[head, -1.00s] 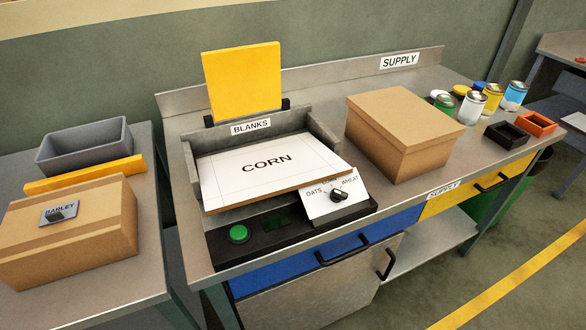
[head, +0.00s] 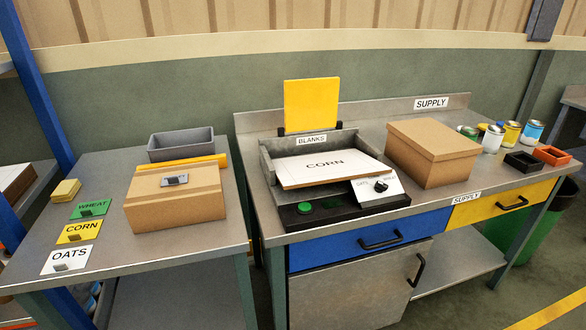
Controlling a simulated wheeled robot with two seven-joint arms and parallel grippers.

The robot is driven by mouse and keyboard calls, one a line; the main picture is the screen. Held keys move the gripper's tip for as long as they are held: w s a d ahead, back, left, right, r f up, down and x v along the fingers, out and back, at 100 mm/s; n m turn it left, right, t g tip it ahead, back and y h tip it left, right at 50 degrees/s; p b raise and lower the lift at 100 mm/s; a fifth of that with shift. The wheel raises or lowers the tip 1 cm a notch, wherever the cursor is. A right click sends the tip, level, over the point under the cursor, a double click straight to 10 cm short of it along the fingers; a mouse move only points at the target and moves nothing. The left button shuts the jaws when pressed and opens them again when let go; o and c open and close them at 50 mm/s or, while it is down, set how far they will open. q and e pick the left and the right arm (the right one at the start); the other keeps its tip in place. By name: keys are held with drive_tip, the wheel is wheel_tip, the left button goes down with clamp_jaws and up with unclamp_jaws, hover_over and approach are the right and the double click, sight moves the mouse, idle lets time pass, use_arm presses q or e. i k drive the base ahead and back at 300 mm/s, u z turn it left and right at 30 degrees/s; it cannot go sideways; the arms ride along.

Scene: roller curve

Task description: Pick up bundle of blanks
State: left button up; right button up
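The bundle of blanks (head: 328,166) is a flat stack with a white top sheet printed CORN. It lies in the grey tray labelled BLANKS (head: 310,140) on the metal bench at centre right. Its near edge sticks out over the black control base with the green button (head: 305,208). A white dial panel (head: 378,187) stands at its near right corner. Neither of my grippers is in view.
A cardboard box (head: 433,153) stands right of the tray, with cans and small bins beyond. A yellow panel (head: 311,104) rises behind the tray. The left table (head: 190,240) holds a cardboard box (head: 175,205), grey bin (head: 181,145) and plates labelled WHEAT, CORN and OATS.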

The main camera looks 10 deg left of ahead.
sight(294, 172)
drive_tip(key=u, duration=0.75)
drive_tip(key=i, duration=0.45)
